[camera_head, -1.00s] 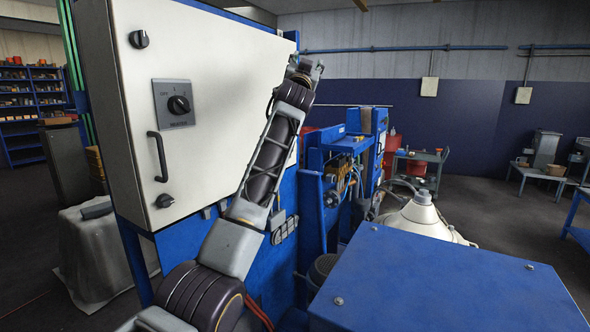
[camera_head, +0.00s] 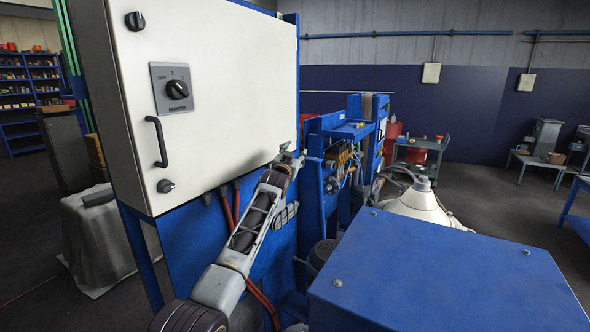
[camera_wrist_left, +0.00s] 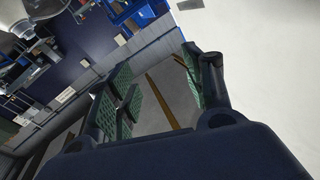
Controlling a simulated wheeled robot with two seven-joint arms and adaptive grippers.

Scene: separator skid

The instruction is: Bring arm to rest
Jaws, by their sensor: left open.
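My left arm (camera_head: 240,242) comes up from the bottom of the head view, in front of the blue skid panel. My left gripper (camera_head: 290,155) is at its far end, small and partly hidden by the wrist, near the lower right corner of the white cabinet (camera_head: 225,90). In the left wrist view my left gripper (camera_wrist_left: 160,92) shows two green-padded fingers spread wide, with nothing between them. Whether it touches the cabinet cannot be told. My right gripper is not seen.
A blue box top (camera_head: 450,270) fills the lower right. A white dome-shaped vessel (camera_head: 420,203) stands behind it. The cabinet carries a rotary switch (camera_head: 177,89) and a black handle (camera_head: 157,142). Red hoses (camera_head: 232,205) run below the cabinet. Open floor lies at the far right.

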